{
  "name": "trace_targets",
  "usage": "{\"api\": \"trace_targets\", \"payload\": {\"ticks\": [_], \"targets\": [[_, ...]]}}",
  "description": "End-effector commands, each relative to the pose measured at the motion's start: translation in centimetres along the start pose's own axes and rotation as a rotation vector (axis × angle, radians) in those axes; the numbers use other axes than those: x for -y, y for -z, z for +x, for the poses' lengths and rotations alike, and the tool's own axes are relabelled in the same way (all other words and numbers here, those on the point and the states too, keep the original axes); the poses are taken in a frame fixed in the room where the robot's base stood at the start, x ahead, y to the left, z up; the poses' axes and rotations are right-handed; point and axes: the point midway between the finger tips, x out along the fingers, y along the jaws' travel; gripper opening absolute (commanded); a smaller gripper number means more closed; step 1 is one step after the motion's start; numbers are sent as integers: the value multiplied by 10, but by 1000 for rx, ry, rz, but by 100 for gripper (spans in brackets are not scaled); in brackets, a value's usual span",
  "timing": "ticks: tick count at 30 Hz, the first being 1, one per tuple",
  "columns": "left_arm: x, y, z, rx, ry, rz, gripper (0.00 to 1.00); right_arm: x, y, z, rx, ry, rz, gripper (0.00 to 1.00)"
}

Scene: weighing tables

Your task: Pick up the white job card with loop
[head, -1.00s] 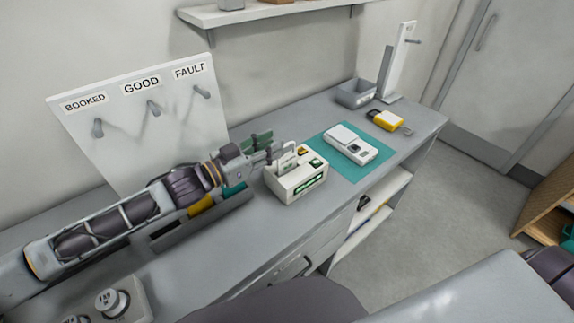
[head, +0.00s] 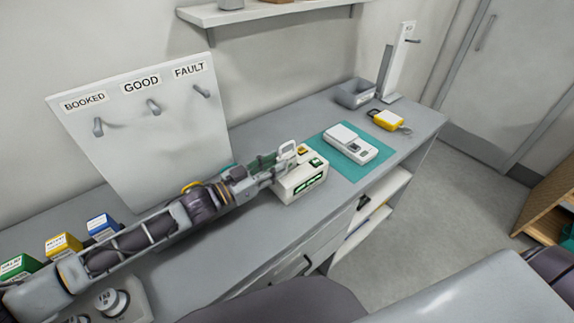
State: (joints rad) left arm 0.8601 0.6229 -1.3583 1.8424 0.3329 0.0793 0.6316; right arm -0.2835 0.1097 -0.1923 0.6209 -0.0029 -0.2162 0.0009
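The white job card with loop (head: 288,150) stands upright at the left end of a small white box (head: 305,184) with a green label, on the grey bench. Its loop points up. My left gripper (head: 274,170) reaches in from the left, with its fingers at the card's left side and the box's left end. The fingers overlap the card's lower part in this view, so I cannot tell whether they are closed on it or only beside it. My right gripper is not in view.
A white board (head: 145,130) with BOOKED, GOOD and FAULT hooks stands behind my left arm. A white scale (head: 352,144) on a teal mat (head: 330,160) lies right of the box.

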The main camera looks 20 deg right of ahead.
Motion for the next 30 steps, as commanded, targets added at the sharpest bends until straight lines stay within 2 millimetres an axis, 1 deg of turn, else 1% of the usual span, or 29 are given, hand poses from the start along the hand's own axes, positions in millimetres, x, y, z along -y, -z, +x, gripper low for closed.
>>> {"api": "trace_targets", "payload": {"ticks": [3, 6, 10, 20, 25, 30], "targets": [[0, 0, 6, 1, 0, 0, 32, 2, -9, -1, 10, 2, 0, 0], [0, -1, 7, 2, 1, 0, 32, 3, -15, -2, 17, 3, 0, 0], [0, -1, 7, 2, 1, 0, 32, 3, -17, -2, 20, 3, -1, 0], [0, 0, 11, 1, 0, 0, 32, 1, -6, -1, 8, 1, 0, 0], [0, 0, 21, 2, 0, 0, 32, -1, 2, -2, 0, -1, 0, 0], [0, 0, 34, 2, 0, 0, 32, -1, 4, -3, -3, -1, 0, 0]]}}
